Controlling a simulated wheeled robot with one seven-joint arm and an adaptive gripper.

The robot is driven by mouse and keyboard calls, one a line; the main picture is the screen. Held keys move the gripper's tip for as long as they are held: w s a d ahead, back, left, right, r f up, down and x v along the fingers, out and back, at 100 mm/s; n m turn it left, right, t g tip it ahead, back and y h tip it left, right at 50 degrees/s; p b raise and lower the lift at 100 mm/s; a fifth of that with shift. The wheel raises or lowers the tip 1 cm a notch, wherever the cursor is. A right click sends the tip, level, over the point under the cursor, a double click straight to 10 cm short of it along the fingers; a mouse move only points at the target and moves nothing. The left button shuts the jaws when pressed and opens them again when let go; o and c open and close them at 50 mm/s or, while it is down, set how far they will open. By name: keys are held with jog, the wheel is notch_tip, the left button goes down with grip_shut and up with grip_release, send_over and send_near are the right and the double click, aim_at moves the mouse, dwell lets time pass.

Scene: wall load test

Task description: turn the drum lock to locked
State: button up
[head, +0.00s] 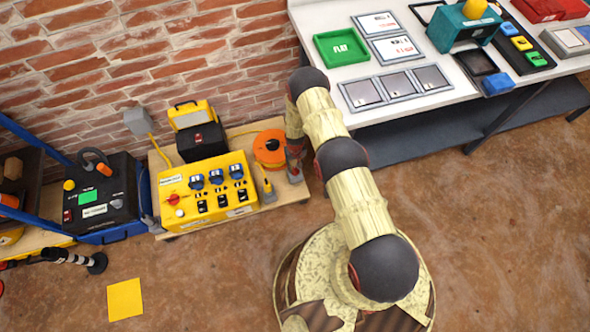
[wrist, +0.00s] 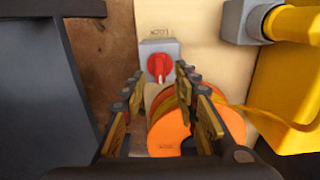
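The drum lock is a red rotary knob (wrist: 159,68) on a small grey box (wrist: 146,47), seen in the wrist view just beyond my fingertips. The knob's grip bar looks roughly upright in that view. Small lettering sits above the box and is hard to read. The orange cable drum (wrist: 168,137) lies nearer, partly behind my fingers; it also shows in the head view (head: 268,143). My gripper (wrist: 160,76) is open and empty, its fingers apart on either side of the knob in the picture. In the head view my gripper (head: 294,166) is right of the drum, and I cannot make out the knob there.
The drum sits on a wooden board (head: 290,190) with a yellow socket box (head: 207,190) at its left. A yellow cable (wrist: 258,112) runs from the drum. A white workbench (head: 425,103) stands at the right and a brick wall (head: 130,60) behind. Brown floor at the front is mostly clear.

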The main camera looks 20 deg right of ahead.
aim_at(295, 169)
jog(key=shift+f+b, duration=0.5)
jog(key=shift+f, duration=1.2)
jog(key=shift+c, duration=0.6)
grip_shut()
